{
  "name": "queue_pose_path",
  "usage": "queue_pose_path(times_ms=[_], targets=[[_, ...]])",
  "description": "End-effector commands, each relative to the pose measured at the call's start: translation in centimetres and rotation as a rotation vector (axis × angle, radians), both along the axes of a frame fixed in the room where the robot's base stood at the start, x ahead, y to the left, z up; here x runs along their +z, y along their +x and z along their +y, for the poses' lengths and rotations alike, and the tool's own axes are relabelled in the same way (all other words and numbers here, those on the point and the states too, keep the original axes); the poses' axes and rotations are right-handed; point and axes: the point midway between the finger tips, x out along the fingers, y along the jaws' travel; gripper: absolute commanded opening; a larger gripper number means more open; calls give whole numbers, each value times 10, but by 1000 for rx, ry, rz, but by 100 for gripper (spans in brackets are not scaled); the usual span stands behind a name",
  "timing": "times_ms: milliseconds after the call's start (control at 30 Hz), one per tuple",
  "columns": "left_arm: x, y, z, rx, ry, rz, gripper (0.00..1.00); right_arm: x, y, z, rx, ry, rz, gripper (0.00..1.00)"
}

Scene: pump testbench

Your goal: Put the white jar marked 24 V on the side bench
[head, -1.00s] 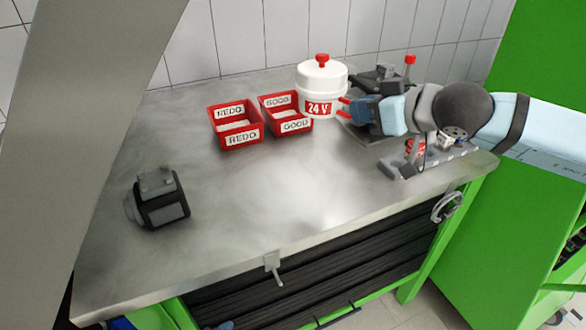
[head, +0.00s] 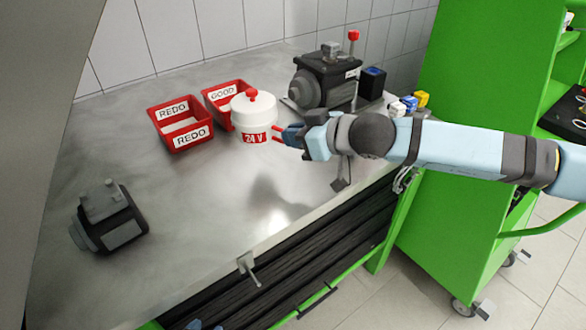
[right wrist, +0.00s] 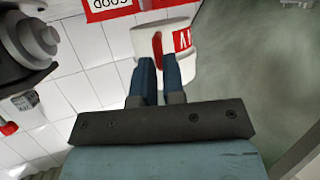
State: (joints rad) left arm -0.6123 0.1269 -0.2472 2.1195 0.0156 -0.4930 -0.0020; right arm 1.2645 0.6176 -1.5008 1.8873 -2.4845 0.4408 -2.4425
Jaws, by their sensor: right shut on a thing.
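The jar looks held above the steel benchtop (head: 210,225) and overlaps the GOOD bin in the picture. In the right wrist view the jar (right wrist: 178,38) sits between the blue fingers (right wrist: 158,72), its label partly showing. I cannot tell which surface is the side bench. My left gripper is not in view.
Red bins marked REDO (head: 181,128) and GOOD (head: 216,93) stand behind and left of the jar. A dark pump (head: 330,75) stands at the back right and a grey-black unit (head: 110,220) at the left. A green shelf cart (head: 470,210) stands at the right.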

Motion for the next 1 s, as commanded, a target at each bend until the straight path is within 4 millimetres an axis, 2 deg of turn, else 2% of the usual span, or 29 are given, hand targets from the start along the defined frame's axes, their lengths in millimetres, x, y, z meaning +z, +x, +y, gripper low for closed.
queue_pose_path(times_ms=[33,133,467,700,933,967,1000], targets=[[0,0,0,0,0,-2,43,-12,-1,1,2,3,1,0],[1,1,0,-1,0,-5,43,-30,0,1,2,2,0,0],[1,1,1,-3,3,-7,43,-54,0,0,1,3,-3,0],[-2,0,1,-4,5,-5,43,-87,0,0,1,2,-2,0],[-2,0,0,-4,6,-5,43,-89,0,0,2,3,-3,0],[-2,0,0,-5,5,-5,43,-91,0,0,0,-1,-1,17],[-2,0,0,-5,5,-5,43,-91,0,0,0,-1,-1,26]])
